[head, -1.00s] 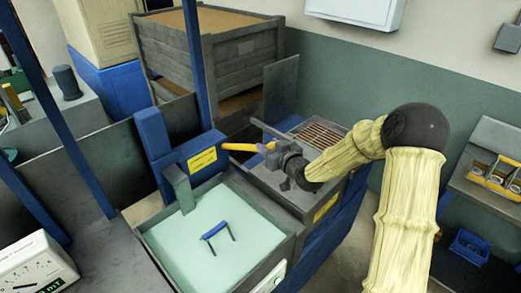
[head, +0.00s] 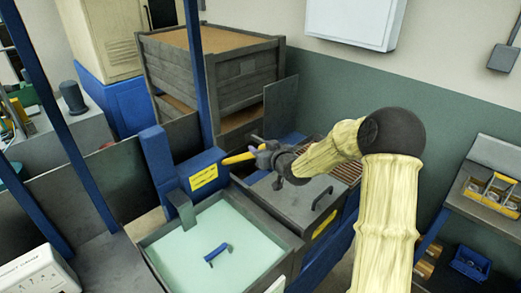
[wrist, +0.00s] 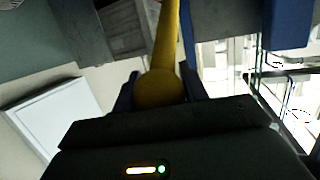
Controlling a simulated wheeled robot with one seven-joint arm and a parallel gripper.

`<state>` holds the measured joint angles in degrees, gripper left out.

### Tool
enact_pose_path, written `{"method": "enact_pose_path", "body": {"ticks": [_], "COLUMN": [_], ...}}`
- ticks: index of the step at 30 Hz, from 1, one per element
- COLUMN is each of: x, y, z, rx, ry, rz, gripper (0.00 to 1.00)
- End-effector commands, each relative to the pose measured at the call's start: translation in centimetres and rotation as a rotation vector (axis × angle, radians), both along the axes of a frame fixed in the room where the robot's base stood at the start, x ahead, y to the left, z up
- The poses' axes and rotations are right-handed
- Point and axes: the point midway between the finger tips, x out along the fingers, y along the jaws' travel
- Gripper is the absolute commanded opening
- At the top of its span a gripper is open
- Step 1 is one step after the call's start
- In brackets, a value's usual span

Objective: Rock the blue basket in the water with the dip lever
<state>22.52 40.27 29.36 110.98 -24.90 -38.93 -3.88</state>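The yellow dip lever (head: 238,158) sticks out from the blue housing beside the water tank. My gripper (head: 259,153) is closed around its end; in the wrist view the yellow lever (wrist: 160,88) lies between the two fingers (wrist: 162,92). The tank (head: 268,275) holds pale green water (head: 205,235). The blue bar of the basket's handle (head: 217,252) shows at the water surface, slightly tilted. The basket body is hidden under the water.
A grey lid with a dark handle (head: 322,198) lies right of the tank, below my arm. A wooden crate (head: 240,90) stands behind. Blue posts (head: 195,70) rise near the tank. A bench with yellow caddy (head: 492,193) is at the right.

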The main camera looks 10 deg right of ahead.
Motion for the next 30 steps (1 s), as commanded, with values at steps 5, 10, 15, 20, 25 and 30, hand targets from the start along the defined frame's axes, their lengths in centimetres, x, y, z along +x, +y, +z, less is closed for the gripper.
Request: {"method": "enact_pose_path", "body": {"ticks": [5, 10, 15, 20, 25, 30], "x": [0.1, 0.1, -0.4, -1.9, -4.5, -7.2], "y": [0.1, 0.1, -0.1, -0.8, -1.9, -3.0], "z": [0.4, 0.3, 0.3, 0.6, 1.3, 2.0], "rx": [0.004, 0.003, 0.002, 0.001, -0.001, 0.0], "ry": [-0.008, -0.006, -0.006, -0.007, -0.007, -0.007], "rz": [0.001, 0.0, 0.001, -0.001, -0.001, -0.001], "gripper": [0.64, 0.64, 0.64, 0.64, 0.64, 0.64]}}
